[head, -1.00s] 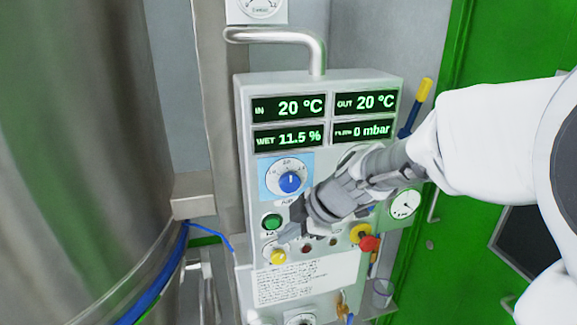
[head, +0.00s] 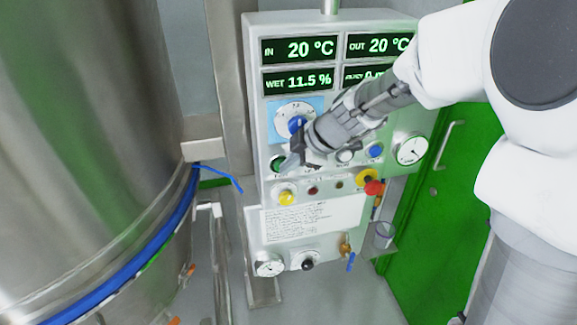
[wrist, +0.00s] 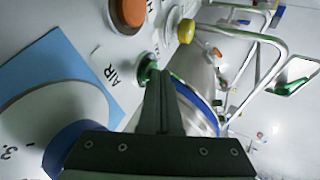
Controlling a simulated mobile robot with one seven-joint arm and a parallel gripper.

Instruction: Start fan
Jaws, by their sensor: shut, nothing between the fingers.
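The control panel (head: 258,120) stands upright ahead of me. Its green button (head: 278,162) is at the left, below the blue dial knob (head: 297,125), and is partly covered by my fingers. My gripper (head: 288,163) is shut and empty, with its tips at the green button's right edge. In the wrist view the closed fingers (wrist: 162,82) point at the green button (wrist: 147,66), and their tips overlap its lower edge. I cannot tell whether they touch it. The displays (head: 297,79) read 20 °C, 11.5 % and a partly hidden value.
A yellow button (head: 285,197) sits just below the green one. A red knob (head: 373,187) on yellow, a blue button (head: 375,150) and a gauge (head: 411,150) are to the right. A large steel vessel (head: 90,130) fills the left side.

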